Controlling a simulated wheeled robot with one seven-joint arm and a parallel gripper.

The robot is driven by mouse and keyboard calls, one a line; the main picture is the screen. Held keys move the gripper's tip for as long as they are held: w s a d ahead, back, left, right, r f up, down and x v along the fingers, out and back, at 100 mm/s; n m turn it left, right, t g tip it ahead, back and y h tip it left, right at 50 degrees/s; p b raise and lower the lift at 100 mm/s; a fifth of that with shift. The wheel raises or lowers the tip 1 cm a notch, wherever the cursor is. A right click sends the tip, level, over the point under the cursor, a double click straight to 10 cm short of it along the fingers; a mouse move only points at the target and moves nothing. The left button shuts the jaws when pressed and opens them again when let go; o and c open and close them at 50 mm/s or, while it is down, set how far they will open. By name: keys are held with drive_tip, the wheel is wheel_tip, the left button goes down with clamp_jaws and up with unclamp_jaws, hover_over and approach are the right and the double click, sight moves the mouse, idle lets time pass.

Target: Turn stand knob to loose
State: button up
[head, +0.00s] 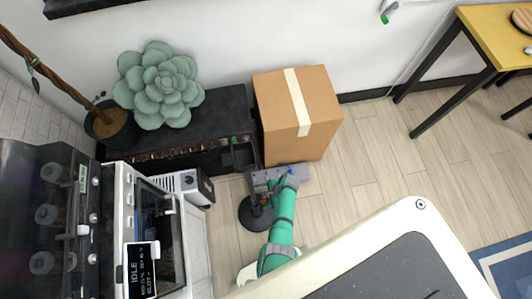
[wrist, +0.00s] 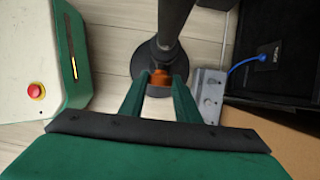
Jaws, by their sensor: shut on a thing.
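The stand has a round black base (head: 252,216) on the floor, next to the cardboard box in the head view. In the wrist view its dark pole (wrist: 174,20) rises from the base (wrist: 143,62). The orange knob (wrist: 160,77) is low on the pole. My gripper (wrist: 160,80) has its two green fingers on either side of the knob, shut on it. In the head view my green arm reaches down to the stand and the fingertips are hard to make out. I cannot tell the knob's setting.
A grey metal plate (wrist: 208,92) with a blue cable sits right beside the fingers. A cardboard box (head: 298,120) stands behind the stand. A white machine (head: 160,235) is at left, and a black bench with a plant (head: 160,85) is behind.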

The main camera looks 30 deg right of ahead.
drive_tip(key=shift+s+a+f+n+t+h, duration=0.1)
drive_tip(key=shift+s+n+t+h, duration=0.15)
drive_tip(key=shift+t, duration=0.95)
drive_tip(key=shift+s+a+f+n+t+h, duration=0.1)
drive_tip(key=shift+s+n+t+h, duration=0.2)
drive_tip(key=shift+t, duration=0.9)
drive_tip(key=shift+s+n+t+h, duration=0.1)
drive_tip(key=shift+n+t+h, duration=0.2)
drive_tip(key=shift+t, duration=0.9)
drive_tip(key=o, duration=1)
drive_tip(key=shift+o, duration=0.2)
drive_tip(key=v, duration=1)
drive_tip(key=shift+s+r, duration=0.15)
drive_tip(key=shift+s, duration=0.25)
